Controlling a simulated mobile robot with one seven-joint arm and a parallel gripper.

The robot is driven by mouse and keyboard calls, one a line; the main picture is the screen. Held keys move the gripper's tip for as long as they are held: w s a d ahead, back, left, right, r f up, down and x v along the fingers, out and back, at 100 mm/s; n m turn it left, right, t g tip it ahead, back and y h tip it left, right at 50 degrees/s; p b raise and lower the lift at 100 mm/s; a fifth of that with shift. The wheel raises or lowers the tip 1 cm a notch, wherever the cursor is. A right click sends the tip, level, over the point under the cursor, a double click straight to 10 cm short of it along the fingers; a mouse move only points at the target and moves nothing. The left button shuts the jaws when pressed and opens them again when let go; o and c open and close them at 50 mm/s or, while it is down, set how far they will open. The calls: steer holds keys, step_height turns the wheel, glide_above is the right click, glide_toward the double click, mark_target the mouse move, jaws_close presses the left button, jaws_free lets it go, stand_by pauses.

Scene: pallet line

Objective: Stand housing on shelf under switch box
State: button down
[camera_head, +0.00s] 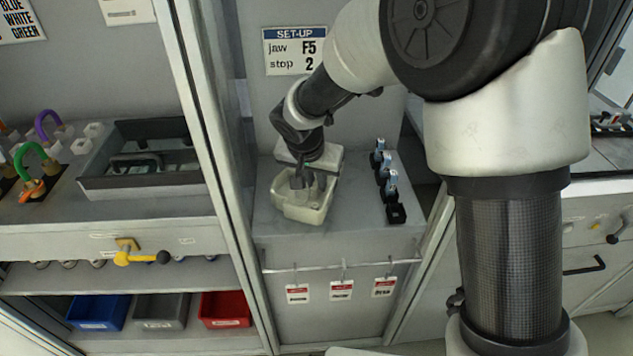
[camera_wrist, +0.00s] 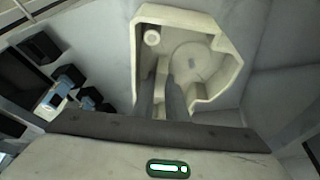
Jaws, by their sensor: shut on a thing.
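The cream housing (camera_head: 303,211) is an open, box-like casting with its hollow side up, over the grey worktop in the middle bay. My gripper (camera_head: 300,184) reaches down into it and is shut on it. I cannot tell whether the housing touches the worktop. In the wrist view the housing (camera_wrist: 232,62) shows its inner wall, a round boss and a round recess, with my gripper's fingers (camera_wrist: 163,92) inside its near edge.
A row of small black and blue devices (camera_head: 388,178) stands right of the housing. The worktop (camera_head: 357,222) is bare between them. A frame post (camera_head: 216,150) stands to the left. Further left are a grey tray (camera_head: 150,186), a yellow handle (camera_head: 127,254) and a low shelf (camera_head: 180,343) with bins.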

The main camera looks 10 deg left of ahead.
steer(key=c, duration=1.8)
jaws_free()
steer(key=shift+o, duration=0.2)
steer(key=shift+r, duration=0.35)
steer(key=p+v, duration=0.2)
steer(key=v, duration=0.9)
steer(key=shift+s+r, duration=0.15)
steer(key=shift+s, duration=0.1)
